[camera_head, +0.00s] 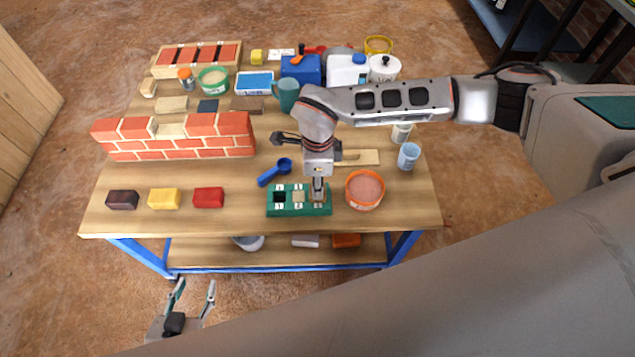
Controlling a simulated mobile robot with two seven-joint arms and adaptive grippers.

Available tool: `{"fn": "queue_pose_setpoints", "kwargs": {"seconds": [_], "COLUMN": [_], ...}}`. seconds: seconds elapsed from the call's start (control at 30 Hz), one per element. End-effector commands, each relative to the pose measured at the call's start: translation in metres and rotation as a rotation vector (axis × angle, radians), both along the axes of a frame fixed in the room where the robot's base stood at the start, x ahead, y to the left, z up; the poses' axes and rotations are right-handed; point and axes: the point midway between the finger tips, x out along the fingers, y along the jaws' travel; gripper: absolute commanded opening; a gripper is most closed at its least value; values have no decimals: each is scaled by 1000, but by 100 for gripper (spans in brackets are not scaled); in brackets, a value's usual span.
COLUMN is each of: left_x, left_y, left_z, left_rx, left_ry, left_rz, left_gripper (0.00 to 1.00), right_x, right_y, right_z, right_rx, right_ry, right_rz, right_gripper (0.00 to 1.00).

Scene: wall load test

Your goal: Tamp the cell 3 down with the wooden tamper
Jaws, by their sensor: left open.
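A green block with a row of cells (272,211) lies near the front edge of the table. Its left cell (279,197) looks dark and its middle cell (299,197) is filled with something beige. My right gripper (318,188), on the arm reaching in from the right, points down over the right-hand cell. It is shut on a small tan piece, apparently the wooden tamper (317,197), mostly hidden between the fingers. The tamper's lower end meets the cell, whose filling is hidden. My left gripper (195,297) is open and empty, below the table's front edge at bottom left.
An orange-rimmed tub (365,188) stands right beside the green block, and a blue scoop (275,172) lies behind it. A brick wall (175,140) stands at left, with coloured blocks (164,199) before it. Containers crowd the back.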

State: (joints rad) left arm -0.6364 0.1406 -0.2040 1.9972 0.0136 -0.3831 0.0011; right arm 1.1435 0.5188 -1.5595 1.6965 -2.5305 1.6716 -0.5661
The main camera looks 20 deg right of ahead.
Motion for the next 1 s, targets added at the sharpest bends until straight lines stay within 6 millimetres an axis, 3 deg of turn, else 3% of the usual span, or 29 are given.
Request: {"fn": "queue_pose_setpoints", "kwargs": {"seconds": [0.23,1.0], "left_x": [2,17], "left_y": [0,0], "left_z": [5,60], "left_rx": [0,0], "left_ry": [-4,-50], "left_rz": [0,0], "left_gripper": [43,43], "right_x": [-2,0], "right_y": [0,0], "right_z": [2,58], "right_rx": [-2,-1], "right_ry": [4,-2], "right_rz": [2,1], "right_gripper": [1,1]}}
